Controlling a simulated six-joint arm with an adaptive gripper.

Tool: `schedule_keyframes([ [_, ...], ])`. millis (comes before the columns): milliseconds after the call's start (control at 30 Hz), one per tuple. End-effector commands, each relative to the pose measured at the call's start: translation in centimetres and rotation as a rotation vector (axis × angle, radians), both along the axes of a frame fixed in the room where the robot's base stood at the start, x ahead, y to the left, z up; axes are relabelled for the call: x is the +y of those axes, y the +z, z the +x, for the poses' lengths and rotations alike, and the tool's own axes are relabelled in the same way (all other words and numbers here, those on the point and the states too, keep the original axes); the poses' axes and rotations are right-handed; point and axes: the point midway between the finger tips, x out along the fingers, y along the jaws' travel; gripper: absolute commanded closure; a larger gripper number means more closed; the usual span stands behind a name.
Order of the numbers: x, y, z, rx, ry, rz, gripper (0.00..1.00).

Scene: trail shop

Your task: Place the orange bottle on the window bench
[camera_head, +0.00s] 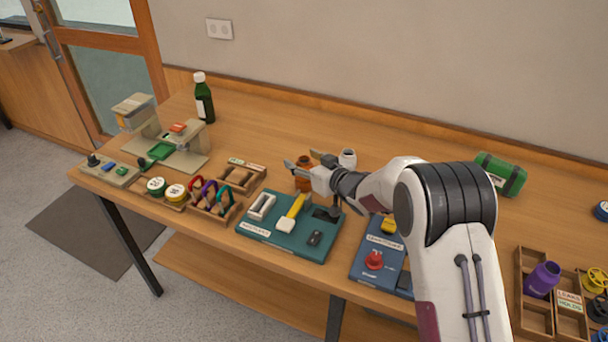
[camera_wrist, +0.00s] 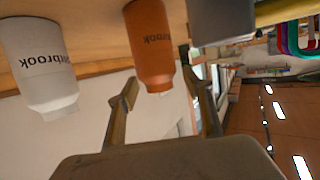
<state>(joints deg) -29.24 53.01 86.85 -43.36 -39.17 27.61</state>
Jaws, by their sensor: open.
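The orange bottle (camera_head: 303,183) stands upright on the wooden table, partly hidden by my gripper (camera_head: 300,159) in the head view. In the wrist view the orange bottle (camera_wrist: 151,45) appears upside down, with "brook" readable on its side. My gripper (camera_wrist: 160,85) is open and empty, with its fingers pointing towards the bottle and its tips to either side of it. I cannot tell whether they touch it. A wooden bench-like surface (camera_head: 35,95) by the window at the far left may be the window bench; no label shows there.
A white bottle (camera_head: 348,158) stands close to the orange one. A green tool board (camera_head: 272,238) lies just in front, with a blue board (camera_head: 365,270) to its right. A dark green bottle (camera_head: 204,105) and a beige machine (camera_head: 180,155) stand at the left. The back middle is clear.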

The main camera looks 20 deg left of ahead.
Motion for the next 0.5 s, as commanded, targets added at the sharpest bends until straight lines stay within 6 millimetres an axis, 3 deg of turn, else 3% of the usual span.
schedule_keyframes([
  [367,-0.03,-0.01,-0.01,0.0,0.0,0.0,0.5],
  [500,-0.03,-0.01,-0.01,0.0,0.0,0.0,0.81],
])
